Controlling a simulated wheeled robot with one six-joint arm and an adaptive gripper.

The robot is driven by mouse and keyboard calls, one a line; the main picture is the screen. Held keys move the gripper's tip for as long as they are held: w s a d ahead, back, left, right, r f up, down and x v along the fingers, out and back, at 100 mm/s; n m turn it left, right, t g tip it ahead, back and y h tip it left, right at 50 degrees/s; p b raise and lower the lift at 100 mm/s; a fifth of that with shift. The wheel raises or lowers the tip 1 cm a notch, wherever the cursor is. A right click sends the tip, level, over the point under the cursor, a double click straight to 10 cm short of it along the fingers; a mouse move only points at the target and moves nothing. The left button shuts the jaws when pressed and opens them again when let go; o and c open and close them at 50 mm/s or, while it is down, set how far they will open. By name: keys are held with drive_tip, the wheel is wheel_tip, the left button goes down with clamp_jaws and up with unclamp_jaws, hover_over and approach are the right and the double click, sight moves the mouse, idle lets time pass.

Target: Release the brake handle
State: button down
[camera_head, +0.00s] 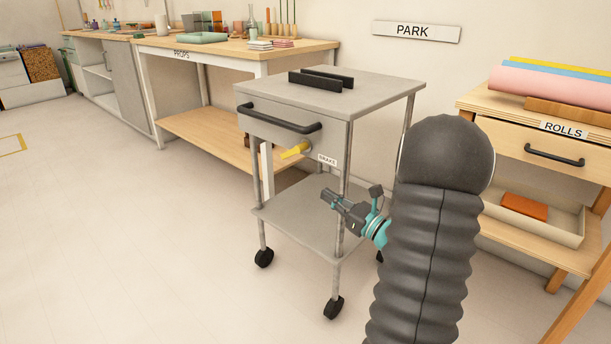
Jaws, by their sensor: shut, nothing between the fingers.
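The brake handle (295,151) is a short yellow lever on the front of a grey wheeled cart (378,83). It sticks out to the left and slightly down from its pivot, beside a small label reading BRAKE (327,159). My gripper (326,197) is in front of the cart, below and to the right of the handle in the picture, and apart from it. It is shut and empty, pointing left. My dark arm covers part of the cart's right side.
The cart has a dark bar handle (280,118), a lower shelf (290,222) and black casters (334,307). A PROPS table (220,52) stands behind left, a ROLLS drawer unit (490,100) at right. A PARK sign (416,31) hangs on the wall. The floor at left is clear.

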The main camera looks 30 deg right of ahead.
sight(293, 152)
drive_tip(key=r+x, duration=0.2)
drive_tip(key=x, duration=1)
drive_tip(key=shift+r, duration=0.4)
